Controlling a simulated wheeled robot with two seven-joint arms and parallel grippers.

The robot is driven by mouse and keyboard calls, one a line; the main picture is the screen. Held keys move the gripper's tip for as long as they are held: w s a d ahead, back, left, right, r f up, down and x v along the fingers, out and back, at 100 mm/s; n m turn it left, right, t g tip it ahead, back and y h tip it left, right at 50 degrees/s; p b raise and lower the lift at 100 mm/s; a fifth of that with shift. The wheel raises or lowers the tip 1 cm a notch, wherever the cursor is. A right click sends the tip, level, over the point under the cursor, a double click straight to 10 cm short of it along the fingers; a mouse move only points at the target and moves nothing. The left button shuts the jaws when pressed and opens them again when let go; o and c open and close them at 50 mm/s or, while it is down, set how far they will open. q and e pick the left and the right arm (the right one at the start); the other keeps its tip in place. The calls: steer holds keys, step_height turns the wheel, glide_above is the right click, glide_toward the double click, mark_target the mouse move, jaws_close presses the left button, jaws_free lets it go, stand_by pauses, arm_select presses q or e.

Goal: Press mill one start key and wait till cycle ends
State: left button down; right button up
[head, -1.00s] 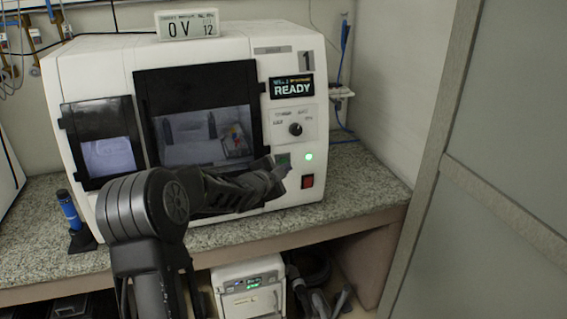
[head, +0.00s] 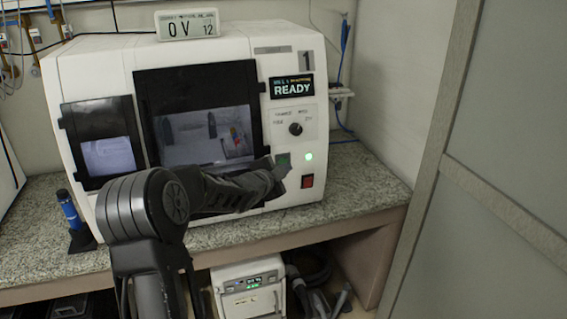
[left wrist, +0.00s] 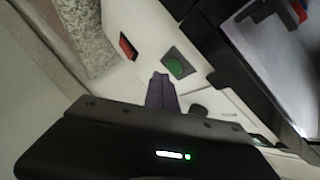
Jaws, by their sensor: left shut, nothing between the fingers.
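Mill one (head: 230,52) is the white machine marked 1 on the bench, and its display (head: 292,87) reads READY. Its green start key (head: 283,159) is on the right-hand front panel and shows clearly in the left wrist view (left wrist: 177,65). My left gripper (head: 282,170) is shut and empty, with its fingertips close to the key. In the left wrist view the fingertips (left wrist: 160,80) appear just beside the green key; I cannot tell whether they touch it. My right gripper is not in view.
A red switch (head: 307,181) is below a lit green lamp (head: 309,156), near my fingertips. A dark-framed window (head: 203,115) is left of the panel. A blue tool (head: 70,212) stands at the bench's left. A grey partition (head: 505,150) is at the right.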

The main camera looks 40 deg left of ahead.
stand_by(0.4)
arm_select(q)
steer(key=shift+w+a, duration=0.25)
steer(key=shift+a, duration=0.1)
